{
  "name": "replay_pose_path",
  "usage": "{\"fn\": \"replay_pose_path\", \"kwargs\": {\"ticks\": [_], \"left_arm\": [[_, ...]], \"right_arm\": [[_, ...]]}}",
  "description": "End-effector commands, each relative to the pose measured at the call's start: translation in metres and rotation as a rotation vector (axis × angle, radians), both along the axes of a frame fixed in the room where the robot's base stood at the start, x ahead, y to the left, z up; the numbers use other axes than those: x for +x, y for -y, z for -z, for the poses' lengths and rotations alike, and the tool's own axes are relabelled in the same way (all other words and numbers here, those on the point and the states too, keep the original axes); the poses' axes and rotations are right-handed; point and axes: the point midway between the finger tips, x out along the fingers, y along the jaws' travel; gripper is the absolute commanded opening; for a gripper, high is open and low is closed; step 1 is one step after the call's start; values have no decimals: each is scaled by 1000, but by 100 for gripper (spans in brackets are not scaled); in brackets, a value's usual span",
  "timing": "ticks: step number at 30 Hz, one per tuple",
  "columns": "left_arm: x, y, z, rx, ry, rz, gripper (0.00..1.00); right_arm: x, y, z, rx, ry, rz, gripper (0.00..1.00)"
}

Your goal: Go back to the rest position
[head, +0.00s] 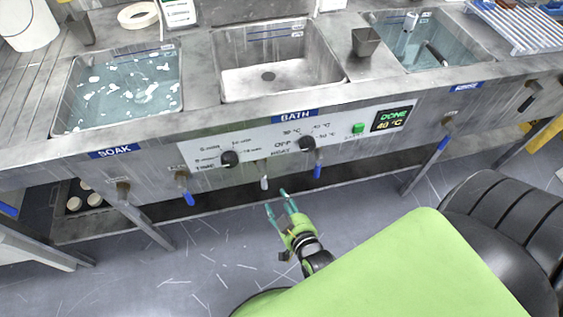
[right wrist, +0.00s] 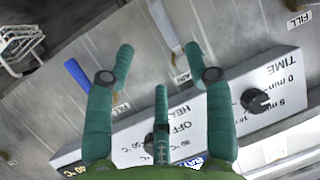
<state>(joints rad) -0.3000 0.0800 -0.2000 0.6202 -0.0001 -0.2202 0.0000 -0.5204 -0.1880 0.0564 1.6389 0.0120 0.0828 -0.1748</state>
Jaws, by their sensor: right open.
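My right gripper (head: 279,203) is in front of the sink station, below the control panel (head: 240,150) in the head view. Its teal fingers are spread with nothing between them. In the right wrist view the gripper (right wrist: 160,68) is open and empty, with the panel and its knob (right wrist: 256,100) beyond the fingers. I cannot tell any contact with the station. My left gripper is in neither view.
The sink station holds a SOAK basin (head: 78,122) with water and white pieces, an empty-looking BATH basin (head: 285,82), and a right basin (head: 455,55) with water. The display (head: 390,119) reads DONE, 40 °C. Blue-tipped levers (head: 187,198) hang under the front edge. Floor (head: 215,260) is open below.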

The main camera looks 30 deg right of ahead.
Motion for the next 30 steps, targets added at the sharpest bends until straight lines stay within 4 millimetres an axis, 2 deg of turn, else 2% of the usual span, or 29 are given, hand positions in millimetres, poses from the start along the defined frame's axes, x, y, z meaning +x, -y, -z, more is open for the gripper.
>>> {"fn": "replay_pose_path", "kwargs": {"ticks": [11, 14, 16, 17, 20, 21, 23, 24, 27, 30], "left_arm": [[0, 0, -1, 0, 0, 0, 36], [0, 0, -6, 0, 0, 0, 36], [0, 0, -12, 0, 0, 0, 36], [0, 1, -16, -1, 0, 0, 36], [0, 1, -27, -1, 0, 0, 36], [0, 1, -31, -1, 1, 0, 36], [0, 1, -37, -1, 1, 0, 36], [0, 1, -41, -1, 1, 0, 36], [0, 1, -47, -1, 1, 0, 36], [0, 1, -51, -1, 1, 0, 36]], "right_arm": [[-1, -2, 4, 2, -12, -6, 54], [-10, -12, 26, 15, -79, -37, 54], [-26, -22, 55, 28, -172, -76, 54], [-36, -28, 71, 32, -224, -96, 54], [-83, -37, 125, 36, -423, -165, 54], [-107, -38, 146, 33, -509, -189, 54], [-143, -33, 172, 22, -634, -216, 54], [-167, -26, 186, 12, -714, -229, 54], [-222, -6, 210, -19, -881, -248, 54], [-262, 14, 222, -47, -1002, -252, 54]]}}
